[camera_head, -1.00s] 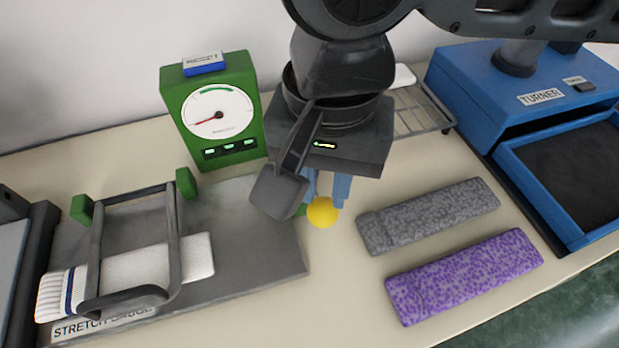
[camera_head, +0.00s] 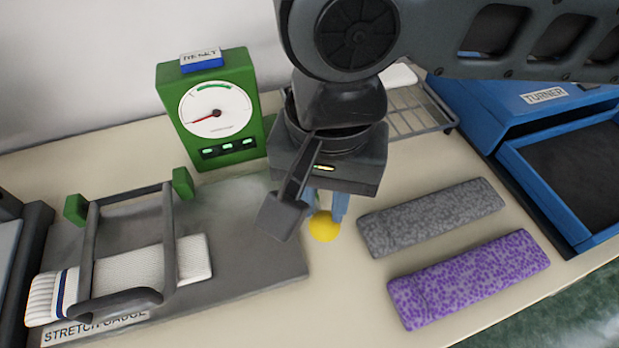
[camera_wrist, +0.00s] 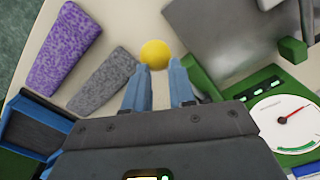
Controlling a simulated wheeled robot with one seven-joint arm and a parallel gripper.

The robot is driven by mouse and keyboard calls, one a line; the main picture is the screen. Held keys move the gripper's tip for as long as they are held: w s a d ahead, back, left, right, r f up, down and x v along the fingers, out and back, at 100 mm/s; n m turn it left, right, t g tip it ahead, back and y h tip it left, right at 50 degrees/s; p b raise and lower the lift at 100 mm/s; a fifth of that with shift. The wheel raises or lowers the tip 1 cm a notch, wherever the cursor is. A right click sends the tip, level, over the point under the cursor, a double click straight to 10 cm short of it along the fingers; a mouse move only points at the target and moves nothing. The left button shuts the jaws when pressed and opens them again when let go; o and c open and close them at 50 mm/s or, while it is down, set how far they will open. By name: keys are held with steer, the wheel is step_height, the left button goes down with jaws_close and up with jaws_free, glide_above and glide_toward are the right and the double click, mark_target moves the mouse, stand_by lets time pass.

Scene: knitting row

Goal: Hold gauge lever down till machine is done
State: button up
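The gauge lever's yellow ball knob (camera_head: 325,227) sits at the right edge of the grey gauge base, just below my gripper (camera_head: 326,208). In the wrist view the knob (camera_wrist: 155,54) lies just beyond my blue fingertips (camera_wrist: 158,68), which are apart with an empty gap. I cannot tell whether the fingers touch the knob. The green lever arm (camera_wrist: 203,80) shows partly in the wrist view; in the head view my gripper hides it. The green dial box (camera_head: 208,108) has a red needle pointing lower left, away from the green arc at the top. Several of its small lamps glow green.
A white sock (camera_head: 125,275) lies under the grey frame on the stretch gauge base (camera_head: 255,270). A grey knit piece (camera_head: 430,218) and a purple one (camera_head: 468,278) lie to the right. The blue turner box (camera_head: 490,105) and a wire rack (camera_head: 420,112) stand behind.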

mark_target(325, 217)
steer(key=shift+f, duration=0.2)
steer(key=shift+s+f+b, duration=0.2)
steer(key=shift+f+b, duration=0.25)
steer(key=shift+f, duration=0.45)
steer(key=shift+s+f+b, duration=0.15)
steer(key=shift+f+b, duration=0.3)
steer(key=shift+f, duration=0.45)
steer(key=shift+r, duration=0.1)
stand_by(0.9)
step_height(325, 217, up, 11)
steer(key=p, duration=1.1)
steer(key=shift+r+p, duration=0.6)
steer(key=shift+r, duration=0.4)
